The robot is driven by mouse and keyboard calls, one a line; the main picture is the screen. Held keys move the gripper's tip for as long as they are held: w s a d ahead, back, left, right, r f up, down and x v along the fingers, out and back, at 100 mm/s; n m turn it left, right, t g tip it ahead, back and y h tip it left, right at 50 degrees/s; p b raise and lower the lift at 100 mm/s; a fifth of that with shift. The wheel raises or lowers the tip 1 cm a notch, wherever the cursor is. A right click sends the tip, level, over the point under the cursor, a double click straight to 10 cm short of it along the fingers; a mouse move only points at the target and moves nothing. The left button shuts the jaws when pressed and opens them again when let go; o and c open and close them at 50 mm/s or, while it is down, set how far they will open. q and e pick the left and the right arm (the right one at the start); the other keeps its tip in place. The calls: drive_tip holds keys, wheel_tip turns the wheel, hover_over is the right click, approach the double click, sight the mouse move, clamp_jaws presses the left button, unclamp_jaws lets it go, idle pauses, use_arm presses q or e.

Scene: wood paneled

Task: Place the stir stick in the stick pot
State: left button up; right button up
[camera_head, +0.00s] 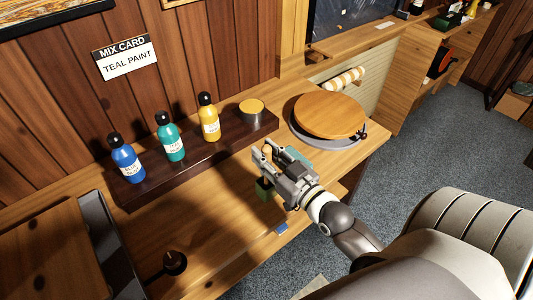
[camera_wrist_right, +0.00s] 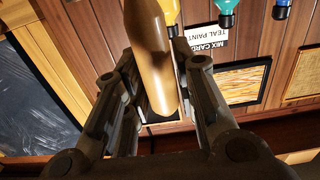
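My right gripper (camera_head: 268,155) is over the right part of the workbench. In the right wrist view a smooth brown wooden stick with a rounded end, which looks like the stir stick (camera_wrist_right: 152,50), lies between the two fingers, which appear closed on it. The stick is hardly visible in the head view. A small dark round pot (camera_head: 175,262), possibly the stick pot, stands near the bench's front, left of and apart from my right gripper. My left gripper is not in view.
Blue (camera_head: 127,160), teal (camera_head: 169,138) and yellow (camera_head: 208,118) bottles and a yellow-topped tin (camera_head: 251,110) stand on a dark shelf. A round wooden turntable (camera_head: 330,115) is at the back right. A grey-edged board is at the left. The bench's middle is mostly clear.

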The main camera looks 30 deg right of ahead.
drive_tip(key=shift+o, duration=1)
drive_tip(key=shift+r, duration=0.1)
drive_tip(key=shift+s, duration=0.45)
drive_tip(key=s+d+b, duration=0.1)
drive_tip(key=s+b, duration=0.2)
drive_tip(key=s, duration=0.8)
